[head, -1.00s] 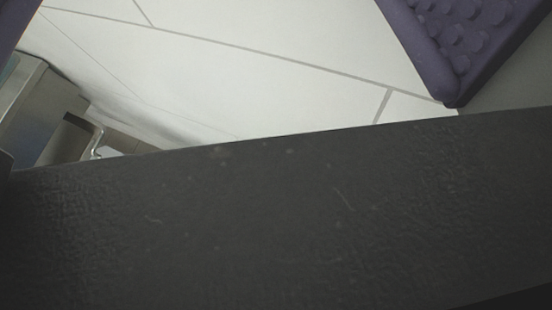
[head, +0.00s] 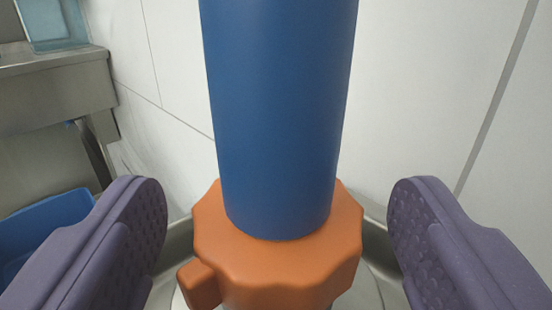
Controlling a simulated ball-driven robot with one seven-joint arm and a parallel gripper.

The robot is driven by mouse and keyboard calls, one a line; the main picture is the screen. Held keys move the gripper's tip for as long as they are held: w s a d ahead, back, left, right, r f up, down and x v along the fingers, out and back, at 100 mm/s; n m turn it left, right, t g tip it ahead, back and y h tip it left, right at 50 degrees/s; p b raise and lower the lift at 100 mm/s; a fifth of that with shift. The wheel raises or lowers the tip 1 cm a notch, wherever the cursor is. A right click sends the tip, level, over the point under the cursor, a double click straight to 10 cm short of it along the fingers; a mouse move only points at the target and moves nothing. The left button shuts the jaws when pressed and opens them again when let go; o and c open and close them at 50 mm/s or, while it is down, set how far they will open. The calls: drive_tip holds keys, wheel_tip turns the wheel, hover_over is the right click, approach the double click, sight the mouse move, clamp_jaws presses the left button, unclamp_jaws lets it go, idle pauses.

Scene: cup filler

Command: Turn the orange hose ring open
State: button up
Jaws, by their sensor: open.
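The orange hose ring (head: 280,262) is a faceted collar at the bottom centre of the head view, with a small block-like lug at its lower left. A thick blue hose (head: 280,110) rises upright out of it. My gripper (head: 277,215) is open, with one purple padded finger on each side of the ring. A gap shows between each finger and the ring, so neither seems to touch it. The underside of the ring runs off the bottom of the picture.
A metal basin (head: 372,250) lies behind and below the ring. A steel counter (head: 55,85) stands at the left with a blue-green container (head: 55,25) on it. A blue bin (head: 45,230) is below the counter. A white tiled wall (head: 430,90) is behind.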

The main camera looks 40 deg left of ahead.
drive_tip(key=shift+x, duration=1.2)
drive_tip(key=c, duration=1)
drive_tip(key=shift+o, duration=0.2)
drive_tip(key=shift+d+r+n+g+y, duration=0.1)
drive_tip(key=shift+r+n+g+y, duration=0.05)
drive_tip(key=shift+n+g+y, duration=0.2)
drive_tip(key=n+g+y+p, duration=0.1)
drive_tip(key=n+g+y, duration=0.2)
drive_tip(key=shift+w+g, duration=0.1)
drive_tip(key=shift+g, duration=0.25)
drive_tip(key=n+g+y, duration=0.1)
drive_tip(key=n+g, duration=0.1)
drive_tip(key=g, duration=0.1)
drive_tip(key=n+g+y, duration=0.1)
drive_tip(key=n+g, duration=0.1)
drive_tip(key=shift+g, duration=0.4)
drive_tip(key=o, duration=1)
drive_tip(key=shift+c, duration=0.2)
